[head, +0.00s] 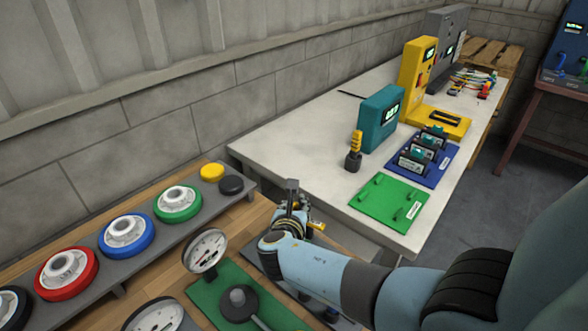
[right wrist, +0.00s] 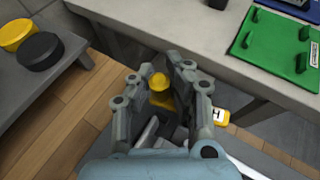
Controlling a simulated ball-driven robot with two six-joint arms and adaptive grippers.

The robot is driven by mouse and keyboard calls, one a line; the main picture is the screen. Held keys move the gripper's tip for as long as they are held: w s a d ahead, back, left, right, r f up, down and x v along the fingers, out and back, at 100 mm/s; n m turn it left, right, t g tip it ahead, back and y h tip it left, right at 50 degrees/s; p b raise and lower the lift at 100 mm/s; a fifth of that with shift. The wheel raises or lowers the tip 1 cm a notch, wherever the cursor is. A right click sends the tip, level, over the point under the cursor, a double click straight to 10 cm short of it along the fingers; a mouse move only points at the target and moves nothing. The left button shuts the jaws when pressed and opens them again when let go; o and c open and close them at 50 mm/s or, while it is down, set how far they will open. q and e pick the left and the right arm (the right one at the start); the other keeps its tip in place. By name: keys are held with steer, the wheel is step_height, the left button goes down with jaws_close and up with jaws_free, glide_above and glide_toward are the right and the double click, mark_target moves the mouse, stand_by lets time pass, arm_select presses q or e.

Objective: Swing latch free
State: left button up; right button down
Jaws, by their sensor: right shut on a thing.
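My right gripper (head: 291,207) reaches in over the low dark plate at the near edge of the white table. In the right wrist view its fingers (right wrist: 163,78) are shut around a yellow round-topped knob (right wrist: 158,82), which looks like the latch's handle. A yellow piece continues below the knob between the fingers. The rest of the latch is hidden by my gripper. A yellow tag with a dark letter (right wrist: 220,116) shows just right of the fingers. My left gripper is in neither view.
A grey rack (head: 150,262) with coloured wheels stands left. A dial gauge (head: 205,251) on a green plate (head: 206,293) is close to my right arm. The white table (head: 290,150) behind carries a green plate (head: 388,203), blue tray (head: 434,172) and teal device (head: 380,118).

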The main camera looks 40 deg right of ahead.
steer(key=shift+g, duration=0.3)
steer(key=c, duration=1.2)
jaws_free()
steer(key=v, duration=0.7)
steer(key=shift+s+a, duration=0.15)
steer(key=shift+a, duration=0.05)
